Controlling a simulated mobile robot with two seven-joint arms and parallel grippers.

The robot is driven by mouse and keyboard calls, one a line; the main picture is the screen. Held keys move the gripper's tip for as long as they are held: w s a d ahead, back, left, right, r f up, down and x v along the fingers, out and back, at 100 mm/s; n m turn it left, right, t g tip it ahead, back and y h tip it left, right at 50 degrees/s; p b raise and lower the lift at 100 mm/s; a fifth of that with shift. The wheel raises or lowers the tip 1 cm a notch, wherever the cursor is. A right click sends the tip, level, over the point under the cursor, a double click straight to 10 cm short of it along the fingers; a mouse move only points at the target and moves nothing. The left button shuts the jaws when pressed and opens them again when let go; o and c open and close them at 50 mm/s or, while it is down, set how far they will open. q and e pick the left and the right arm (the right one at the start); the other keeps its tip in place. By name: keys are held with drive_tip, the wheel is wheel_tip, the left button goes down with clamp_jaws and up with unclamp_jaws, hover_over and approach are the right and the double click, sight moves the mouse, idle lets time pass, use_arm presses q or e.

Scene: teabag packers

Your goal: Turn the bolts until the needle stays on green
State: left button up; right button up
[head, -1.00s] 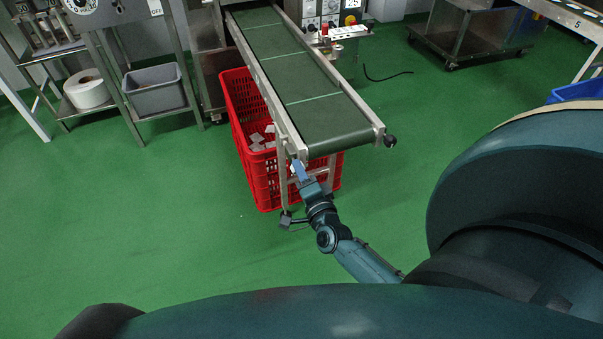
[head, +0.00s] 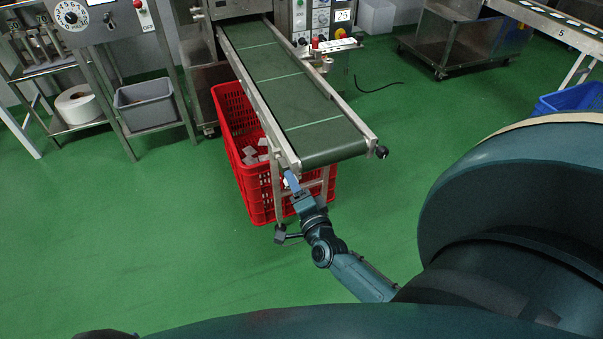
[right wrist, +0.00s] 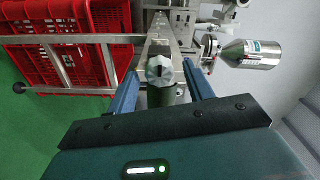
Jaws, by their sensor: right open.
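A grey faceted bolt head (right wrist: 160,72) with a dark slot sits at the conveyor's near left corner, seen in the right wrist view. My right gripper (right wrist: 160,64) is open, with one blue finger on each side of the bolt; I cannot tell whether they touch it. In the head view the right gripper (head: 291,182) is at that corner and hides the bolt. A dark knob (head: 382,152) sticks out at the conveyor's near right corner. My left gripper is not in view.
The green conveyor belt (head: 300,95) runs away to a machine. A red crate (head: 232,100) with white teabags stands under it. A grey bin (head: 148,103) stands at left. Green floor (head: 110,230) is clear at front left.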

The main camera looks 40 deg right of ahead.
drive_tip(key=p+v, duration=0.1)
drive_tip(key=v, duration=1.1)
drive_tip(key=shift+s, duration=0.4)
